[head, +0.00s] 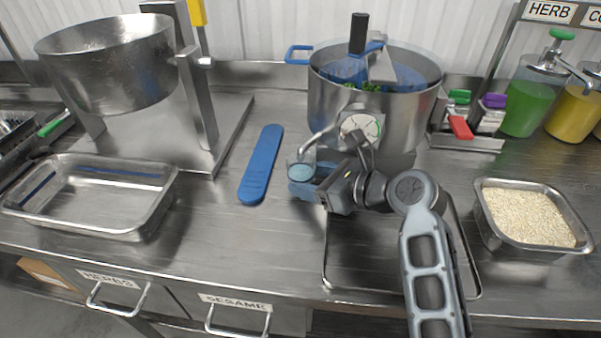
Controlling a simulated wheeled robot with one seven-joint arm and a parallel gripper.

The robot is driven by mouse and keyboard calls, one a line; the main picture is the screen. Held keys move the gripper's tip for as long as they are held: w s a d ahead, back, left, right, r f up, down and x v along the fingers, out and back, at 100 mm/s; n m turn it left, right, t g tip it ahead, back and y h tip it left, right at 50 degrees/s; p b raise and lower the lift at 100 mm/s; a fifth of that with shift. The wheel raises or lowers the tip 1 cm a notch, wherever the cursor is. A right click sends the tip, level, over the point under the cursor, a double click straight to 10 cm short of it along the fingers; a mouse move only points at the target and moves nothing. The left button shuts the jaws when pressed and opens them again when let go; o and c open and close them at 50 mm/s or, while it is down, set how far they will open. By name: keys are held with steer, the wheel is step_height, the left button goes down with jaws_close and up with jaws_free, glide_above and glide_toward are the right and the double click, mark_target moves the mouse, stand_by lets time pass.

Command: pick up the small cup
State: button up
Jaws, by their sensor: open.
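A small clear cup with a light blue inside (302,171) stands on the steel counter, in front of the large pot and below its spout. My gripper (308,186) is at the cup from the right, low over the counter. It is open, with no grip on the cup to be seen. Blue parts around the cup's lower front partly hide it. I cannot tell whether the fingers touch the cup.
The large steel pot (330,107) with a gauge stands behind. A blue flat tool (261,165) lies left of the cup. An empty steel tray (150,217) is far left. A steel pan (500,230) of grain is at right. Counter between the blue tool and empty tray is clear.

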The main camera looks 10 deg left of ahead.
steer(key=shift+x, duration=0.8)
steer(key=shift+c, duration=0.2)
steer(key=c, duration=0.7)
steer(key=shift+c, duration=0.2)
steer(key=shift+r+p, duration=0.25)
steer(key=shift+p, duration=0.1)
